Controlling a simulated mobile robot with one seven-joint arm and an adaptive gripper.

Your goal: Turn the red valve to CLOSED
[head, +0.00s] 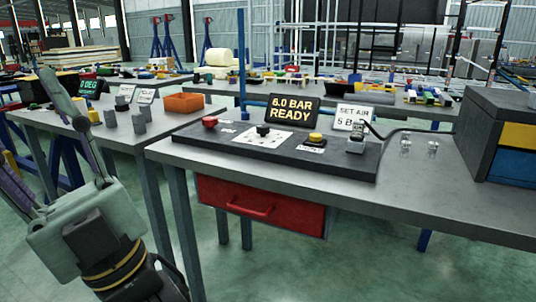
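A small red knob (210,121) stands at the left end of a dark control panel (330,166) on the near workbench. It is the only red control I see on the panel; its setting and any CLOSED mark are too small to read. My gripper (24,122) is at the lower left, in front of and left of the bench, well apart from the red knob. Its fingers are spread with nothing visible between them; one finger runs partly out of the frame.
The panel also has a black knob (263,130), a yellow button (315,137), a display (293,109) reading "6.0 BAR READY" and a "SET AIR" sign (355,117). A red drawer (262,205) hangs below. A second bench with an orange bin (184,102) stands left.

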